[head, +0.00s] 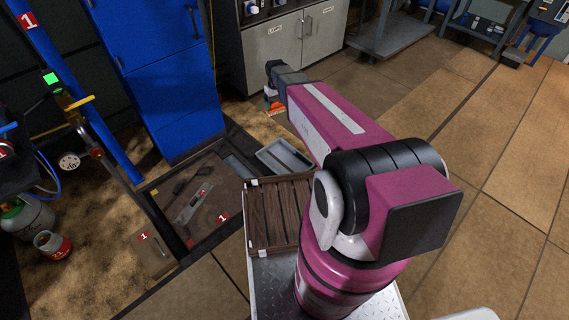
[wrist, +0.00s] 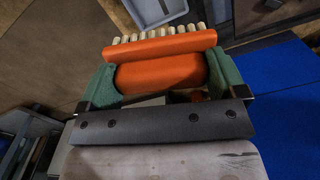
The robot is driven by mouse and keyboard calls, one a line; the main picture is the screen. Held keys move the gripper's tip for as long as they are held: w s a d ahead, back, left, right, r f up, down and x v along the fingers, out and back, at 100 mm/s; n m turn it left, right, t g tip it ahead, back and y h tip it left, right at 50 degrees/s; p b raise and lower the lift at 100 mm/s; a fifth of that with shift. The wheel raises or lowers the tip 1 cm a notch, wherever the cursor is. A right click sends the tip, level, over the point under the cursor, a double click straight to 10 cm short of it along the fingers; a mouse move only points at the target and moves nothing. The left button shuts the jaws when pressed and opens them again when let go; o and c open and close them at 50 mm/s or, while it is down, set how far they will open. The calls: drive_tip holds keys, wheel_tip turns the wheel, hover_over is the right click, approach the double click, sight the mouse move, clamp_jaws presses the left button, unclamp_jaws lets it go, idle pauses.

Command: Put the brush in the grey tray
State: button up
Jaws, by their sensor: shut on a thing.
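The brush is an orange body with a row of pale bristles; it shows in the wrist view (wrist: 160,62) and small in the head view (head: 277,108). My gripper (wrist: 162,82) is shut on it, with a green finger pad at each side of the orange body. In the head view my gripper (head: 272,97) is at the end of the outstretched arm, in front of the grey cabinet. The grey tray (head: 284,157) lies low behind the wooden crate, below and near the gripper. Part of a grey tray (wrist: 152,12) also shows beyond the bristles in the wrist view.
A slatted wooden crate (head: 280,215) stands in front of the grey tray. A blue cabinet (head: 172,85) stands at left and a grey cabinet (head: 305,38) behind. A board with tools (head: 195,200) lies at left. Open tiled floor (head: 480,160) is at right.

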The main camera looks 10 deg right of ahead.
wheel_tip(320, 180, down, 18)
drive_tip(key=a+n, duration=0.2)
drive_tip(key=a, duration=0.1)
drive_tip(key=n, duration=0.1)
hover_over(289, 166)
wheel_tip(289, 166, down, 21)
drive_tip(key=shift+f, duration=2.05)
drive_tip(key=shift+f, duration=0.2)
drive_tip(key=o, duration=0.6)
drive_tip(key=shift+r, duration=0.1)
